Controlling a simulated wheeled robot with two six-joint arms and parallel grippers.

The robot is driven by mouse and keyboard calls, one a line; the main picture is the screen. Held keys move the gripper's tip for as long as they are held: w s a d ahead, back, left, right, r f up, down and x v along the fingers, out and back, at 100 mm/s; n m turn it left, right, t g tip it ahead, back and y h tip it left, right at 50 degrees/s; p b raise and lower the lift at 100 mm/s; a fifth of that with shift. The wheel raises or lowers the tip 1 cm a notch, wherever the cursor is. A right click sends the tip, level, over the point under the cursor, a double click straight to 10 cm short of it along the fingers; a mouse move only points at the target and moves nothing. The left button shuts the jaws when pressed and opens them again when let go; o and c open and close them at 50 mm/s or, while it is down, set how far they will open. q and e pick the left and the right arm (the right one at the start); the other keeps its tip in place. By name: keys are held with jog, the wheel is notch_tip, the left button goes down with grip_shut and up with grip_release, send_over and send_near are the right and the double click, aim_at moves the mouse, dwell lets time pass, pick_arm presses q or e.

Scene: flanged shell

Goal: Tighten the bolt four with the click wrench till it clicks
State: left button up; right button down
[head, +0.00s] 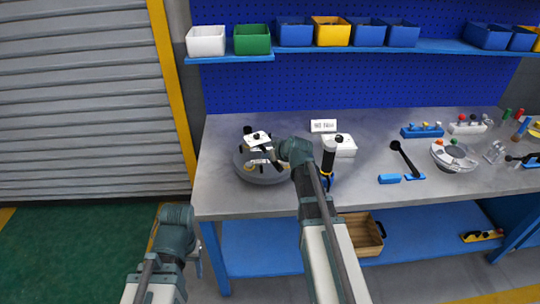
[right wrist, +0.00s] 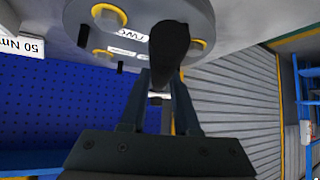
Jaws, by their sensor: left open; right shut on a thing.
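The flanged shell (head: 246,174) is a grey round part at the left of the workbench, partly hidden by my right gripper (head: 266,152). My right gripper (right wrist: 160,85) is shut on a dark tool (right wrist: 168,45), seemingly the click wrench, close to the flange. The tool hides part of the flange; its seating on a bolt and which bolt are unclear. My left gripper (head: 194,262) is open and empty, low in front of the bench.
A white sign (head: 323,126) and an upright black-topped tool (head: 328,160) stand right of the shell. Bins line the shelf above.

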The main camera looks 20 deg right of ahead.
jog(key=shift+r+p, duration=1.45)
jog(key=shift+r, duration=0.25)
